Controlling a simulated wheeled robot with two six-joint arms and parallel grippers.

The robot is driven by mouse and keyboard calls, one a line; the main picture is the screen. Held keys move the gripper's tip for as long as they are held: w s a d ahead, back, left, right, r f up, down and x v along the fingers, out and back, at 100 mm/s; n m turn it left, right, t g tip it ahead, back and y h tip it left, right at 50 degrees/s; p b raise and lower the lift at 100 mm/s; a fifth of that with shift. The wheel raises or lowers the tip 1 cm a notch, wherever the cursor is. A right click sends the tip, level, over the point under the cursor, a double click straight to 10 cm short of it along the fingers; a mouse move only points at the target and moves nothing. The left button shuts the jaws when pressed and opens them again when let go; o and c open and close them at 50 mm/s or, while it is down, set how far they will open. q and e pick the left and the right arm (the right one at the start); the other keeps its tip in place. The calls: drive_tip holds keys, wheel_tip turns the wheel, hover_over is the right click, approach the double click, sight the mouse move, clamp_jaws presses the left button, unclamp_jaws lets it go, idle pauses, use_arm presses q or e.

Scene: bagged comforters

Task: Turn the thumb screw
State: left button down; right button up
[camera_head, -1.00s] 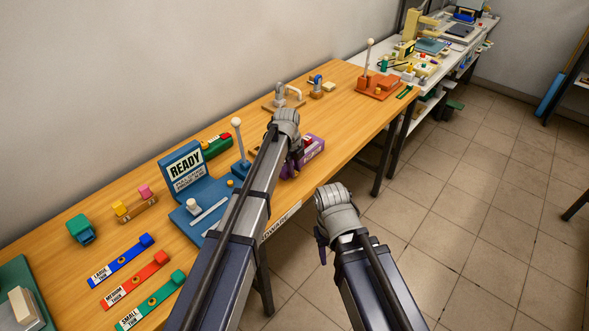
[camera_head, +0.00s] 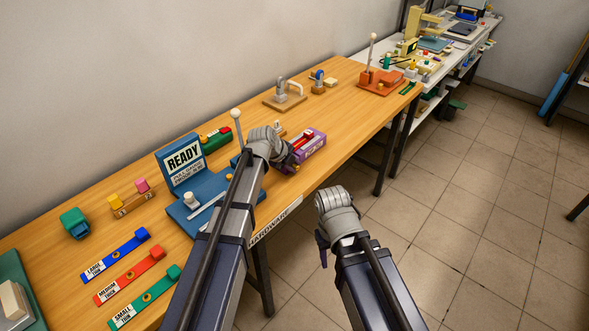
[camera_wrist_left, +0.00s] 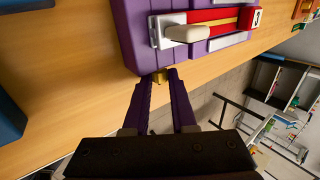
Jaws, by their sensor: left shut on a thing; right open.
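A purple block (camera_head: 312,150) with a red slide on top sits near the front edge of the wooden table. In the left wrist view the purple block (camera_wrist_left: 133,45) has a small brass thumb screw (camera_wrist_left: 160,76) on its near side. My left gripper (camera_wrist_left: 161,84) has its purple fingers closed around this screw; the fingertips are close to the block's side. In the head view my left wrist hides most of that gripper and the screw. My right gripper (camera_head: 322,250) is open and empty, off the table's front edge over the floor.
A blue READY stand (camera_head: 182,163) is left of my left arm, with a white-knobbed lever behind my wrist. Blue, red (camera_head: 130,277) and green labelled bars lie at the lower left. An orange lever fixture (camera_head: 380,80) stands at the far end. Floor at the right is clear.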

use_arm(q)
drive_tip(key=shift+s+f+t+h+b, duration=0.25)
drive_tip(key=shift+t+h+b, duration=0.35)
drive_tip(key=shift+t+b, duration=0.3)
drive_tip(key=shift+r, duration=0.1)
drive_tip(key=c, duration=0.7)
unclamp_jaws()
drive_tip(key=shift+c, duration=0.2)
drive_tip(key=shift+a, duration=0.1)
